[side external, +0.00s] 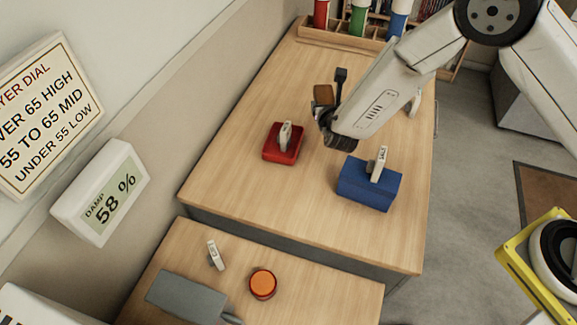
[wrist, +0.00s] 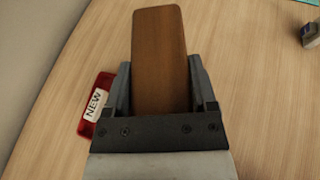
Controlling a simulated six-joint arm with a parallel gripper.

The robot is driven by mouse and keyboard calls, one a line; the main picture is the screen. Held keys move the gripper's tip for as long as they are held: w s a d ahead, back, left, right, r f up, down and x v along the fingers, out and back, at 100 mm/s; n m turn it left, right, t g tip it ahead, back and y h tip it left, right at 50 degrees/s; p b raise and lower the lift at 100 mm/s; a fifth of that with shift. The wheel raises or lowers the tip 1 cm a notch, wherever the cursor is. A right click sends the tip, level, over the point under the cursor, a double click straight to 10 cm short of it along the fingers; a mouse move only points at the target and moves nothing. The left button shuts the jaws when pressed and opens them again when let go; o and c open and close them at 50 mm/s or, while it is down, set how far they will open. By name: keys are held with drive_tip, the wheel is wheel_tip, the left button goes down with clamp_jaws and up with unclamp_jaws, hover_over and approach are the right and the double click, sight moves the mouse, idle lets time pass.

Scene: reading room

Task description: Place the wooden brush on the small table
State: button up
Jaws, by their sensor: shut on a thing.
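My gripper (side external: 330,103) is above the large wooden table, between the red tray and the blue box. It is shut on a brown wooden piece, which I take to be the wooden brush (side external: 322,94). In the wrist view the brush (wrist: 159,50) is a plain brown block between the two fingers of my gripper (wrist: 160,80), reaching out beyond them. No bristles show. A smaller wooden table (side external: 310,290) adjoins the large table at the bottom of the side view. It is probably the small table. It holds an orange round button, a white tag and a grey flat thing.
The red tray (side external: 270,153) with a white tag and the blue box (side external: 365,190) stand on the large table (side external: 240,205). An orange button (side external: 263,283) and grey flat thing (side external: 185,297) occupy the small table. A wall display (side external: 105,190) reads damp 58 %.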

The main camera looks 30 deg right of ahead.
drive_tip(key=shift+f, duration=2.2)
drive_tip(key=shift+f, duration=0.1)
drive_tip(key=shift+f, duration=2)
drive_tip(key=shift+f, duration=0.1)
drive_tip(key=o, duration=1.3)
